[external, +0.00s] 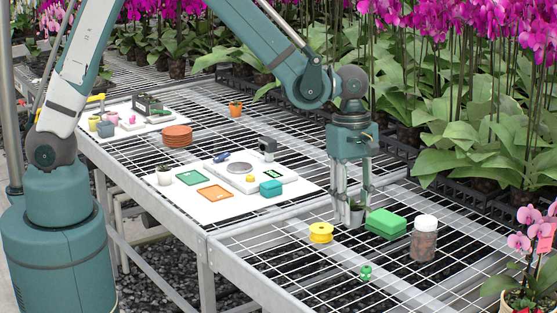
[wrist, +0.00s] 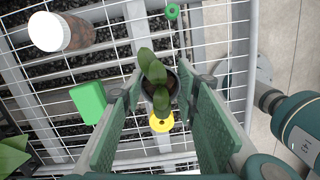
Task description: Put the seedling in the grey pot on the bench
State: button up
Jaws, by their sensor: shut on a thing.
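The seedling in the grey pot (external: 356,214) is between the fingers of my gripper (external: 350,203), low over the wire-mesh bench (external: 285,245). My gripper is shut on the pot. In the wrist view, the seedling's dark green leaves (wrist: 154,72) stick up between the two green finger pads of my gripper (wrist: 160,90). Part of the dark pot rim shows under the leaves. I cannot tell whether the pot's base touches the mesh or hangs just above it.
A yellow spool (external: 321,232), a green block (external: 386,223), a white-lidded jar (external: 424,240) and a small green item (external: 365,272) are nearby. Open mesh lies front left.

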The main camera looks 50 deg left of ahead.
jog(key=a+n+b, duration=0.1)
jog(key=a+n, duration=0.1)
jog(key=a, duration=3.2)
jog(key=s+a, duration=0.5)
jog(key=a, duration=0.3)
jog(key=s+a+n, duration=0.1)
jog(key=s+a, duration=0.4)
jog(key=a, duration=0.4)
jog(key=s+a+b, duration=0.1)
jog(key=s+a, duration=0.4)
jog(key=a, duration=0.4)
jog(key=shift+s+a+r+n, duration=0.15)
jog(key=shift+s+n, duration=0.1)
jog(key=shift+n, duration=0.15)
jog(key=shift+f+b, duration=0.85)
jog(key=shift+f, duration=2.05)
jog(key=shift+f, duration=0.1)
